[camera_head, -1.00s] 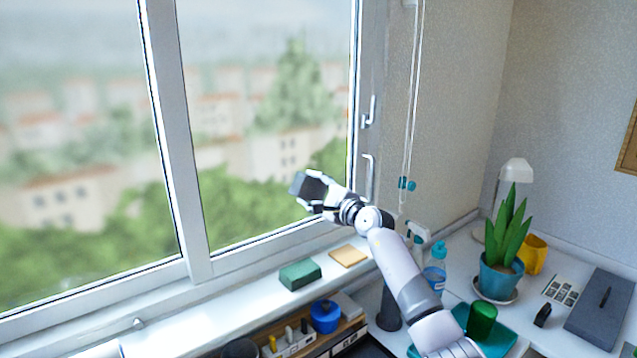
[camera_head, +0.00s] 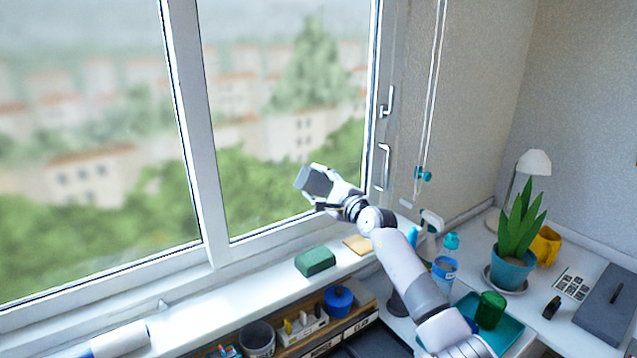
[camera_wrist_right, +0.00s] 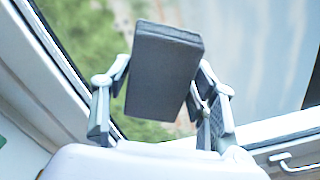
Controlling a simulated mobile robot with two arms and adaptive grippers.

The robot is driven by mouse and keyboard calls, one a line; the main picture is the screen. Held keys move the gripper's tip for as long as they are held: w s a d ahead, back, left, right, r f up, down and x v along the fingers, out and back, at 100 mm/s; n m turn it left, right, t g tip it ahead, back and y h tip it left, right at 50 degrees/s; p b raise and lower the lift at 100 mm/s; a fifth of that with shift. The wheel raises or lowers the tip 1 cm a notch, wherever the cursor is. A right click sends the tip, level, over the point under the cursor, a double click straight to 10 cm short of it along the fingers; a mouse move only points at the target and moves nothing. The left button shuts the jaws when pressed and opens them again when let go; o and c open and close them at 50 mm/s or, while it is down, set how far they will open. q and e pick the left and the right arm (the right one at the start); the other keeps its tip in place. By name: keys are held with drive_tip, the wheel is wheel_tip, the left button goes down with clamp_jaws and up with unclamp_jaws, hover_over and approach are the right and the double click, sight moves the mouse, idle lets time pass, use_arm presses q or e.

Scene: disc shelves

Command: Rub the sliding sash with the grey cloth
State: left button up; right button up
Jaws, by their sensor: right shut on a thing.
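My right gripper (camera_head: 322,189) is shut on the grey cloth (camera_head: 318,181), which looks like a folded dark grey block. In the right wrist view the grey cloth (camera_wrist_right: 165,72) sits between the two fingers of the right gripper (camera_wrist_right: 160,100), with window glass behind it. The sliding sash (camera_head: 290,150) is the right-hand pane with a white frame and handles at its right edge. The cloth is in front of its lower right glass; I cannot tell whether it touches.
On the sill (camera_head: 235,290) lie a green block (camera_head: 315,262) and a tan pad (camera_head: 358,244). Below are a blue pot (camera_head: 338,301) and a cup (camera_head: 257,340). A spray bottle (camera_head: 445,265), potted plant (camera_head: 515,245) and lamp (camera_head: 535,163) stand on the right desk.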

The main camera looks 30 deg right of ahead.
drive_tip(key=shift+s+d+r+p, duration=0.1)
drive_tip(key=shift+s+d+p, duration=0.05)
drive_tip(key=shift+s+p, duration=0.55)
drive_tip(key=s, duration=0.1)
drive_tip(key=s+p, duration=0.2)
drive_tip(key=shift+s+d, duration=0.25)
drive_tip(key=shift+d, duration=0.05)
drive_tip(key=shift+s, duration=0.45)
drive_tip(key=shift+p, duration=0.3)
drive_tip(key=s, duration=0.1)
drive_tip(key=s+p, duration=0.1)
drive_tip(key=s, duration=0.1)
drive_tip(key=shift+d, duration=0.25)
